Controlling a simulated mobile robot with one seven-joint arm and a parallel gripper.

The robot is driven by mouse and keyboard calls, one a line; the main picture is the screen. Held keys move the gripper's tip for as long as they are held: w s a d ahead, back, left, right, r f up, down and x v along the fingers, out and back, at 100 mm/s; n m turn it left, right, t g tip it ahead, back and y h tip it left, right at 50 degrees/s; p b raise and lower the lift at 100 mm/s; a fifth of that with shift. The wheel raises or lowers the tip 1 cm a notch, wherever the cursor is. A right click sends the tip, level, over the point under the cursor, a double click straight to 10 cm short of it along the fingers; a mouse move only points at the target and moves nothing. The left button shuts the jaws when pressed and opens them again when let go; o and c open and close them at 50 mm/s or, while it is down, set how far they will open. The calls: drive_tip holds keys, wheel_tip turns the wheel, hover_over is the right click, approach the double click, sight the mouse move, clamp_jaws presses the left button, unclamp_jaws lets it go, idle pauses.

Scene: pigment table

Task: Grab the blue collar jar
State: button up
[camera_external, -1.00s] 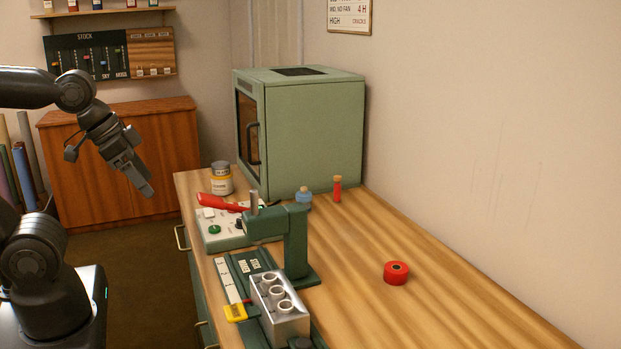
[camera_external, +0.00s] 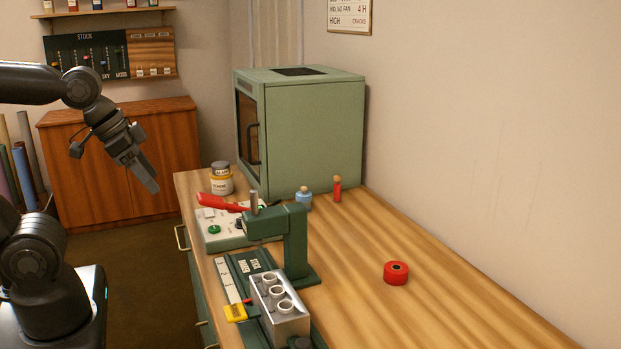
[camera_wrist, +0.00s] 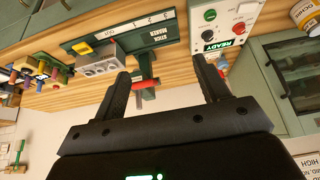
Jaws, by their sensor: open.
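A small blue jar (camera_external: 304,199) with a stopper stands upright on the wooden table (camera_external: 440,290), in front of the green cabinet (camera_external: 315,135). It is the only blue jar I can make out on the table, and its collar is too small to tell clearly. My gripper (camera_external: 150,183) hangs in the air left of the table, well apart from the jar, pointing down and right. In the wrist view my gripper (camera_wrist: 160,80) has its two fingers spread, with nothing held between them.
A yellow-banded jar (camera_external: 222,184) stands behind; a red ring (camera_external: 396,273) lies right.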

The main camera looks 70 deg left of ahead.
drive_tip(key=w+a+r, duration=0.2)
drive_tip(key=w+a, duration=0.1)
drive_tip(key=w, duration=1)
approach(304, 195)
drive_tip(key=shift+g, duration=0.4)
drive_tip(key=x, duration=0.3)
drive_tip(key=a+x, duration=0.1)
drive_tip(key=x, duration=0.1)
drive_tip(key=shift+w, duration=0.4)
drive_tip(key=shift+x, duration=2.95)
drive_tip(key=shift+a, duration=0.1)
drive_tip(key=c, duration=1.1)
drive_tip(key=shift+c, duration=0.2)
